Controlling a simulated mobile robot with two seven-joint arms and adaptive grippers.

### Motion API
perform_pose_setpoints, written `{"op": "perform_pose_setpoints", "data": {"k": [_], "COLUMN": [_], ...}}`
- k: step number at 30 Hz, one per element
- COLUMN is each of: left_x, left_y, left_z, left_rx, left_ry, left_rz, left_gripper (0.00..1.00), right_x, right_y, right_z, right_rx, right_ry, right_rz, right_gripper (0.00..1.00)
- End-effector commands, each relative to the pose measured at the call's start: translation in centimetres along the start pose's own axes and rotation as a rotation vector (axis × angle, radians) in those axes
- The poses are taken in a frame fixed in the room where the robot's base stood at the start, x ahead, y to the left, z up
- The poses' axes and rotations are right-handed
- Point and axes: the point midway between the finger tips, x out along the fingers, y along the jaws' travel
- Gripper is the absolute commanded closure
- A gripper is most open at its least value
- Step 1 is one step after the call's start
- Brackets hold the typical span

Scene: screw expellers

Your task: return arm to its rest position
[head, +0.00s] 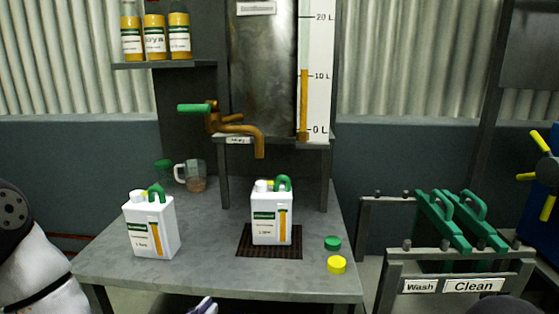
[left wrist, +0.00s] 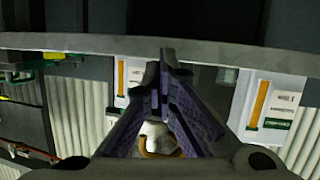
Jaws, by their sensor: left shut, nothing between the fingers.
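My left gripper (head: 205,306) shows only as a purple and grey fingertip at the bottom edge of the head view, in front of the table's near edge. My left arm's white and black links show at the lower left. In the left wrist view the gripper (left wrist: 164,62) has its purple-padded fingers together, with nothing held between them. The picture there is inverted, and the table edge crosses behind the fingertips. My right gripper is not in view.
The grey table (head: 205,272) bears a white jug (head: 151,226) at left, another jug (head: 271,214) on a dark grate under the brass tap (head: 235,128), a green cap (head: 332,243) and a yellow cap (head: 336,264). A rack (head: 462,254) with green-handled plates stands at right.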

Motion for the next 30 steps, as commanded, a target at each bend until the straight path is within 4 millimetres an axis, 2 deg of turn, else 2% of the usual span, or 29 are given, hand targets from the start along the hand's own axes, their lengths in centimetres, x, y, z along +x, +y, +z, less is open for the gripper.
{"op": "perform_pose_setpoints", "data": {"k": [1, 2, 3, 5, 6, 7, 8, 9, 12, 15, 18, 20, 30], "left_x": [-2.3, -3.9, -6.3, -10.4, -13.6, -16.1, -18.6, -22.0, -29.9, -35.5, -38.5, -39.1, -39.1], "left_y": [0.6, 0.8, 1.1, 1.4, 1.4, 1.5, 1.5, 1.5, 1.3, 1.1, 1.0, 1.0, 1.0], "left_z": [3.4, 6.0, 9.2, 13.5, 16.0, 17.7, 19.1, 20.8, 23.2, 24.1, 24.4, 24.5, 24.6], "left_rx": [-0.016, -0.030, -0.047, -0.073, -0.091, -0.103, -0.114, -0.129, -0.156, -0.174, -0.183, -0.185, -0.186], "left_ry": [-0.144, -0.237, -0.363, -0.547, -0.668, -0.758, -0.844, -0.955, -1.193, -1.354, -1.438, -1.458, -1.460], "left_rz": [0.010, 0.011, 0.010, -0.001, -0.014, -0.025, -0.039, -0.062, -0.121, -0.176, -0.208, -0.215, -0.215], "left_gripper": [1.00, 1.00, 1.00, 1.00, 1.00, 1.00, 1.00, 1.00, 1.00, 1.00, 1.00, 1.00, 1.00], "right_x": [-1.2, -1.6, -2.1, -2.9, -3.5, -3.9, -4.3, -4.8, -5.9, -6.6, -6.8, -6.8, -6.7], "right_y": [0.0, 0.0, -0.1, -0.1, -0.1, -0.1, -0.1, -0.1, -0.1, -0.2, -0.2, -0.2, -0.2], "right_z": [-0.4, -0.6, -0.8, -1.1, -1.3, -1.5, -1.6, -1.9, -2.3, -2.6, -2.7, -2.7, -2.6], "right_rx": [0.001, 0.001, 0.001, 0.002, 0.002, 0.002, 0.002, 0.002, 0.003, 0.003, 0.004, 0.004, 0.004], "right_ry": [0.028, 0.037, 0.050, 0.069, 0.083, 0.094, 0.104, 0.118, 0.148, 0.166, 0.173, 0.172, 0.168], "right_rz": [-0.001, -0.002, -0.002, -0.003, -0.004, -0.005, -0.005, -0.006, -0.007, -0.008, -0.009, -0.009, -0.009], "right_gripper": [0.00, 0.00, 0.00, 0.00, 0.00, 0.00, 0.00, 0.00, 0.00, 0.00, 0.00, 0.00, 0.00]}}
